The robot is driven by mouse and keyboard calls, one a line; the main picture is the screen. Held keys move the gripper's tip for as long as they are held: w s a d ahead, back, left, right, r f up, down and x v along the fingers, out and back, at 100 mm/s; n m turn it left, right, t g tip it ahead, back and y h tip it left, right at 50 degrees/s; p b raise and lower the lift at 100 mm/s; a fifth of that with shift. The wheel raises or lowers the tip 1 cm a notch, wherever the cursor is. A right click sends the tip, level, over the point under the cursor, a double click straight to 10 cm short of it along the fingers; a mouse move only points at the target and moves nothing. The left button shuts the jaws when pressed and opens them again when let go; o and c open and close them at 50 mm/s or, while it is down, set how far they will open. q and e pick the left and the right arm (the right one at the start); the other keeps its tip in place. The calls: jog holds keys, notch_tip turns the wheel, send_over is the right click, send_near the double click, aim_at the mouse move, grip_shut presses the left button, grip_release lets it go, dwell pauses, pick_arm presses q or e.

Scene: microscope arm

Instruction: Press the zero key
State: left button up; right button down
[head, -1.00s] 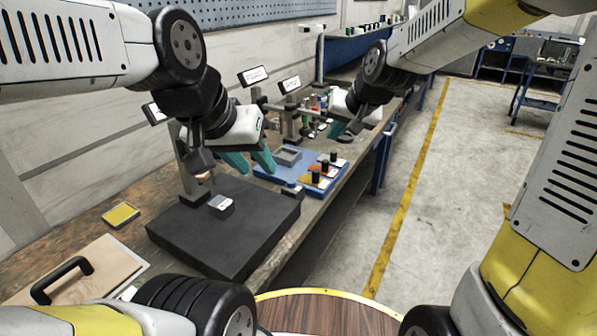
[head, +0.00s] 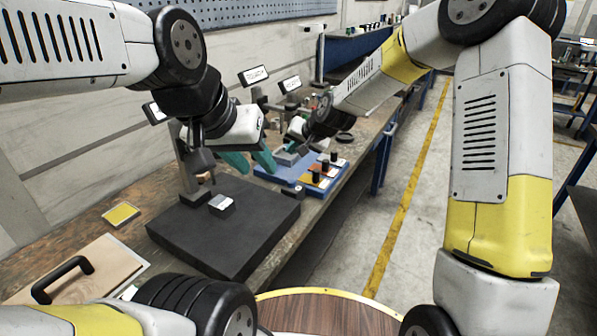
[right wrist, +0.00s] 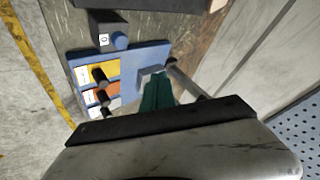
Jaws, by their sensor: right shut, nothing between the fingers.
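The zero key shows in the right wrist view as a blue round button (right wrist: 120,41) beside a small tag marked 0, at the upper left. In the head view the key (head: 293,189) is a small spot between the black plate (head: 190,238) and the blue tray (head: 264,174). My right gripper (right wrist: 157,85) is shut and empty, with teal fingers over the tray's grey dish, apart from the key. In the head view its fingertips are hard to make out. My left gripper (head: 254,164) has its teal fingers apart, above the far edge of the black plate.
Several black-knobbed pieces on coloured plates (head: 318,177) stand on the tray. A small silver block (head: 222,204) sits on the black plate, before a grey post (head: 187,165). A yellow pad (head: 121,214) and a board with a black handle (head: 66,278) lie at left.

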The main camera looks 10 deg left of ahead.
aim_at(293, 182)
jog(key=shift+f, duration=4.1)
jog(key=shift+f, duration=0.1)
jog(key=shift+f, duration=0.3)
jog(key=shift+f, duration=0.55)
jog(key=shift+r, duration=0.95)
jog(key=shift+r, duration=0.1)
jog(key=shift+r, duration=2.4)
